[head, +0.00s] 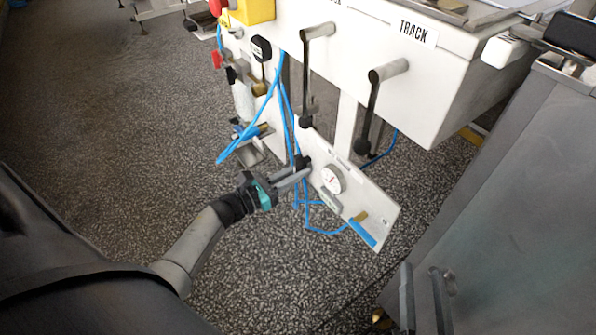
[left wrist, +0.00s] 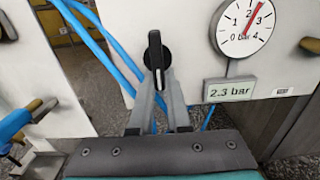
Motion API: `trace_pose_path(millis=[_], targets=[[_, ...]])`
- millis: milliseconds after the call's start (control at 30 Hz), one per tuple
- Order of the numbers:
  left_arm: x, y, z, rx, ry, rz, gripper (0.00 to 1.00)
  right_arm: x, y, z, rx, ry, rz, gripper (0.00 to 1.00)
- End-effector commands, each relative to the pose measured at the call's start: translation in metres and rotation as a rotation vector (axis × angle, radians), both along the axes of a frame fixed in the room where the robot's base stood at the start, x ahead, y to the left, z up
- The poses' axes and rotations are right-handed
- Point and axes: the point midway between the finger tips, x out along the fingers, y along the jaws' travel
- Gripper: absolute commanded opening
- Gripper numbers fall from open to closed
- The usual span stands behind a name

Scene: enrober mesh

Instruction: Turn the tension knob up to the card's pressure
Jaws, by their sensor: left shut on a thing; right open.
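The black tension knob (left wrist: 155,50) is on the white panel in the left wrist view, its pointer bar upright. My left gripper (left wrist: 161,84) is shut on the knob's lower part. In the head view my left gripper (head: 305,172) reaches the panel's left edge, where the knob (head: 303,160) is partly hidden. The round gauge (left wrist: 243,27) has its red needle between 2 and 3 bar; the gauge also shows in the head view (head: 333,179). The card (left wrist: 229,90) below the gauge reads 2.3 bar. My right gripper (head: 424,300) is open and empty at lower right.
Blue hoses (head: 283,120) hang beside and below the white panel (head: 385,208). Black-handled levers (head: 370,110) hang from the white machine body (head: 440,85) above it. A grey cabinet (head: 510,220) stands at right. The speckled floor at left is clear.

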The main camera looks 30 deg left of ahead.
Motion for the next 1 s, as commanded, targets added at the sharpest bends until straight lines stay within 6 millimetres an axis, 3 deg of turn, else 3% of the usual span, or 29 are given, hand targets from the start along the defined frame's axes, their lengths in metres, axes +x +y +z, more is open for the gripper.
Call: trace_pose_path(millis=[367,400,633,1000], targets=[[-0.0005,0.0002,-0.0009,0.003,0.001,0.000,0.00,0.0001,-0.0001,0.0005,0.000,-0.001,0.000,0.50],[-0.0005,0.0002,-0.0009,0.003,0.001,0.000,0.19,0.0001,-0.0001,0.0005,0.000,-0.001,0.000,0.50],[-0.0002,0.0002,-0.0004,0.001,0.001,0.000,0.45,0.0001,0.0000,0.0007,0.001,-0.002,0.000,0.50],[-0.0050,0.0022,-0.0002,0.001,0.002,0.000,0.45,-0.0001,0.0002,-0.0004,-0.006,0.011,0.002,0.50]])
